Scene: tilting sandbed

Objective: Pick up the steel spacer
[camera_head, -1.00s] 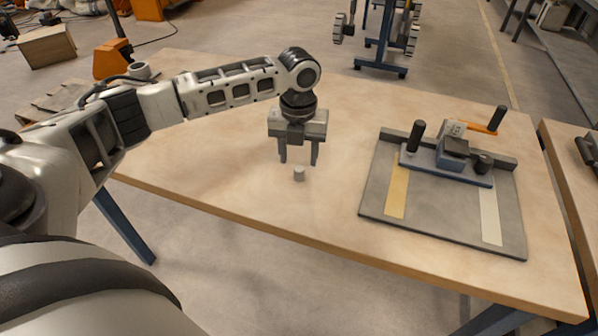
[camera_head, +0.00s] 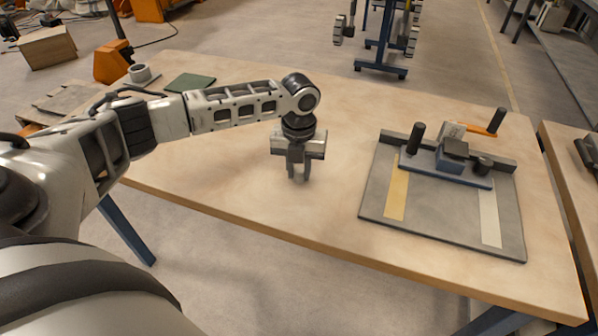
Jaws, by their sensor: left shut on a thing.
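The steel spacer (camera_head: 299,180) is a small grey cylinder on the wooden table. Only a little of it shows between and below the fingers. My left gripper (camera_head: 298,173) points straight down over it and is shut on it, close to the table top. I cannot tell whether the spacer still touches the table. My right gripper is not in view.
A grey plate fixture (camera_head: 445,222) with a blue block, black knobs and an orange lever lies to the right. A green pad (camera_head: 190,82) and a grey ring-shaped part (camera_head: 140,73) lie at the back left. The wood (camera_head: 220,175) around the gripper is clear.

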